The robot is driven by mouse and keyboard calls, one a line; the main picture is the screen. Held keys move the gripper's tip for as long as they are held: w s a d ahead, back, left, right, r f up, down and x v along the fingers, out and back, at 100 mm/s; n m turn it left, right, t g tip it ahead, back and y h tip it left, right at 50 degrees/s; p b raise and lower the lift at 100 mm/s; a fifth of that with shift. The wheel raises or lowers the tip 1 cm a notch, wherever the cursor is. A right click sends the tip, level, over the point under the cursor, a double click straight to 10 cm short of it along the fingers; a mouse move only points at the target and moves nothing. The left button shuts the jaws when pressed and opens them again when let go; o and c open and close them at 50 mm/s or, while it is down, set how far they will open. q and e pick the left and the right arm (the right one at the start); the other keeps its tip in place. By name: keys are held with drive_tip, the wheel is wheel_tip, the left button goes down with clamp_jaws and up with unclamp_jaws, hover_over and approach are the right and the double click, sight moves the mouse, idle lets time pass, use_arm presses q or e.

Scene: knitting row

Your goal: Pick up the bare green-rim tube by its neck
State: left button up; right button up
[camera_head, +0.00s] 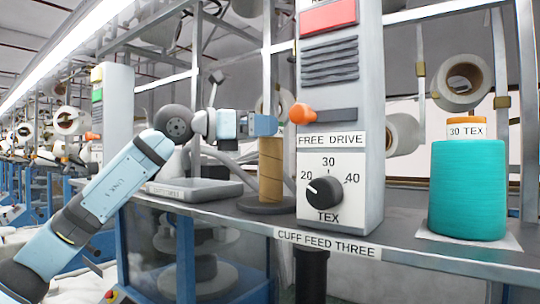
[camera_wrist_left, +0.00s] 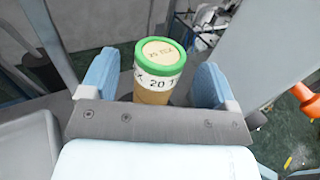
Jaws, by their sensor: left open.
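The bare cardboard tube (camera_head: 271,172) stands upright on a dark round base (camera_head: 250,204) on the grey shelf. Its green rim (camera_wrist_left: 137,58) shows in the left wrist view, with a white band marked 20 below it; in the head view the rim is hidden behind my fingers. My left gripper (camera_head: 264,125) is open at the tube's top. In the left wrist view one pale blue finger is on each side of the tube's neck, with a gap on both sides. My right gripper is not in view.
A grey control box (camera_head: 341,110) with a TEX dial and orange lever stands just right of the tube. A teal yarn cone (camera_head: 467,190) with an orange-rimmed tube stands farther right. A flat grey scale-like plate (camera_head: 194,189) lies left of the tube.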

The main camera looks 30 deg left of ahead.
use_arm(q)
drive_tip(key=x, duration=0.3)
drive_tip(key=shift+w, duration=0.1)
drive_tip(key=shift+a, duration=0.1)
drive_tip(key=shift+c, duration=0.7)
drive_tip(key=shift+s, duration=0.25)
drive_tip(key=c, duration=0.4)
drive_tip(key=shift+w, duration=0.1)
drive_tip(key=c, duration=0.7)
